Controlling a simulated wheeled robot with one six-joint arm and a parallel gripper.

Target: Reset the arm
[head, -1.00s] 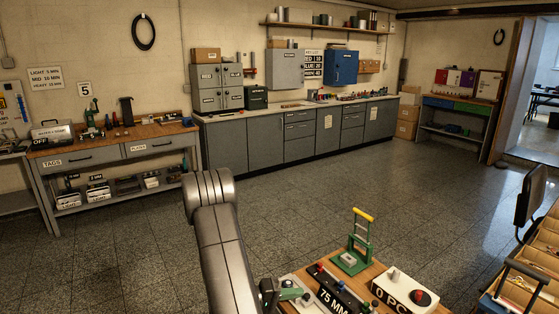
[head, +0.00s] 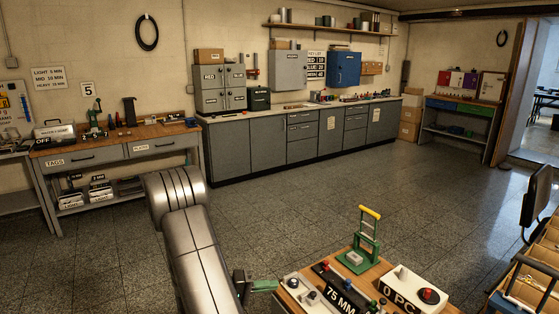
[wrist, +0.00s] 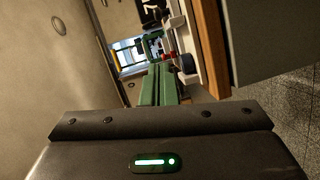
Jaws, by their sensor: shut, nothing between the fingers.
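My gripper (head: 274,285) shows low in the head view at the end of my grey arm, its green fingers pointing right beside the left edge of the small wooden table (head: 283,298). In the wrist view my gripper (wrist: 159,68) shows its two green fingers side by side, shut with nothing between them. The lower part of my arm runs out of the bottom of the head view.
On the small table are a green press (head: 361,240) with a yellow handle, a black block (head: 338,290) marked 75 MM and a white box (head: 412,287) with a red button. Wooden trays (head: 537,262) stand at right. Floor beyond is clear.

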